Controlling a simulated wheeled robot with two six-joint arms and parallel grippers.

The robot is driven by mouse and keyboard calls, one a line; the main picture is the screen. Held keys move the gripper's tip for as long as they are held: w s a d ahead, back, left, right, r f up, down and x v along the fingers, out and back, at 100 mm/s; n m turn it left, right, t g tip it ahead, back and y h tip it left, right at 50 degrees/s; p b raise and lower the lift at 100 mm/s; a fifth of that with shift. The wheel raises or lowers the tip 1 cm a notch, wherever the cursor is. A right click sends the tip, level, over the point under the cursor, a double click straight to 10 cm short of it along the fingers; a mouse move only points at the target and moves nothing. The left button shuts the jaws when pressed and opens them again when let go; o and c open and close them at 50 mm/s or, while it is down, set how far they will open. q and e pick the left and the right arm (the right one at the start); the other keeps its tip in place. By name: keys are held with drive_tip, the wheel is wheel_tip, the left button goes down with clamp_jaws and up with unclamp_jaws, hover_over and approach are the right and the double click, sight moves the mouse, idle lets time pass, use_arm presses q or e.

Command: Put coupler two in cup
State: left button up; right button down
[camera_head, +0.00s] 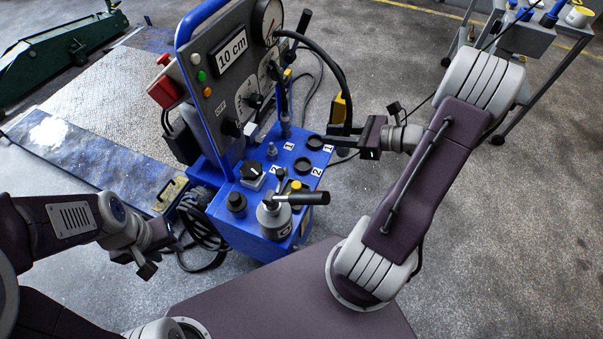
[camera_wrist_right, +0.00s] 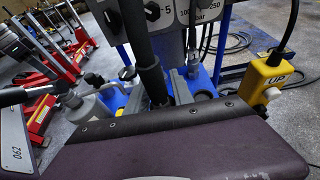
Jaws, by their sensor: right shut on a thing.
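My right gripper (camera_head: 350,142) is shut on the black hose end, taken as coupler two (camera_wrist_right: 150,75), right of the blue cart. Its hose (camera_head: 325,62) arcs down from the gauge panel; the coupler's lower tip is hard to make out. Two black round cups stand on the blue deck, cup 1 (camera_head: 315,142) and cup 2 (camera_head: 303,166), left of the gripper. The coupler is apart from cup 2. A silver fitting (camera_head: 271,150) stands bare on the deck; another coupler (camera_head: 285,122) stands upright behind it. My left gripper (camera_head: 158,256) is open and empty, low at left.
The gauge panel (camera_head: 235,75) and blue handle rail rise behind the deck. A pump cylinder with a lever (camera_head: 300,198) stands at the front. A yellow pendant (camera_wrist_right: 265,82) hangs near the right gripper. Floor right of the cart is clear; a grey trolley (camera_head: 525,40) stands farther back.

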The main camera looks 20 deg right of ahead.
drive_tip(key=f+b+x, duration=0.1)
drive_tip(key=x, duration=0.3)
drive_tip(key=s+f+b+x, duration=0.1)
drive_tip(key=x, duration=0.4)
drive_tip(key=f+b+x, duration=0.1)
drive_tip(key=b+x, duration=0.1)
drive_tip(key=x, duration=0.2)
drive_tip(key=shift+s+a, duration=0.15)
wheel_tip(320, 180, down, 4)
drive_tip(key=shift+f+b, duration=0.15)
drive_tip(key=shift+b, duration=1)
drive_tip(key=c, duration=1.1)
unclamp_jaws()
